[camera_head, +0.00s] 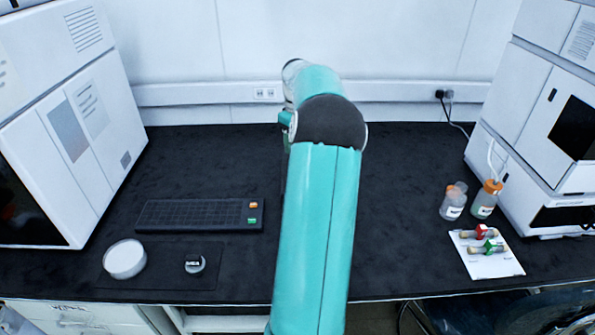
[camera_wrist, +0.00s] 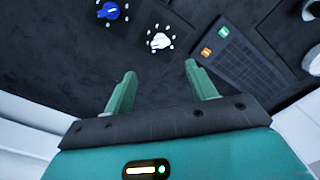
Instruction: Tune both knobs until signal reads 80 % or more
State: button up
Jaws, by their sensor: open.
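In the wrist view a blue knob (camera_wrist: 111,11) is at the top edge, partly cut off, with small white marks around it. A white knob (camera_wrist: 158,41) lies below and right of it, also ringed by white marks. Both sit on the dark surface. My gripper (camera_wrist: 160,69) is open and empty, its two green fingers spread wide. The white knob shows beyond the gap between the fingertips, apart from them. In the head view my arm covers the middle of the bench, and neither knob nor my fingers can be seen there. I see no readable signal value.
A black keyboard (camera_head: 190,215) with orange and green keys lies left of my arm, near a white round dish (camera_head: 124,259). White instruments (camera_head: 75,120) stand at both sides. At right are capped bottles (camera_head: 453,203) and a white card (camera_head: 495,262) holding vials.

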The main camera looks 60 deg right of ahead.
notch_tip(320, 180, down, 12)
jog(key=shift+r, duration=0.1)
jog(key=shift+c, duration=0.3)
jog(key=c, duration=0.9)
